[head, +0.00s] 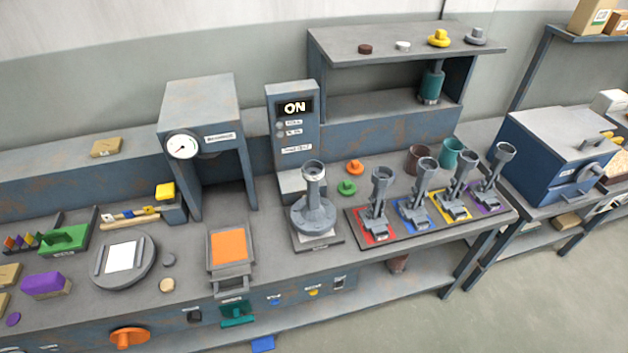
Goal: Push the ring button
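A blue-grey control box (292,140) stands upright at the back of the bench, with a lit display (295,107) reading ON. Below the display are small round grey spots (281,130) that look like buttons, with white labels beside them. The label text is too small to read, so I cannot tell which is the ring button. A grey base block (297,184) sits at the foot of the box. A grey device with an upright tube (313,207) stands just in front. Neither of my grippers is in view.
A press-like frame with a gauge (182,147) stands left of the box. A rack (352,232) of several tubed holders lies to the right. Orange (355,167) and green (347,187) knobs lie near the base block. A shelf (400,46) overhangs at back right.

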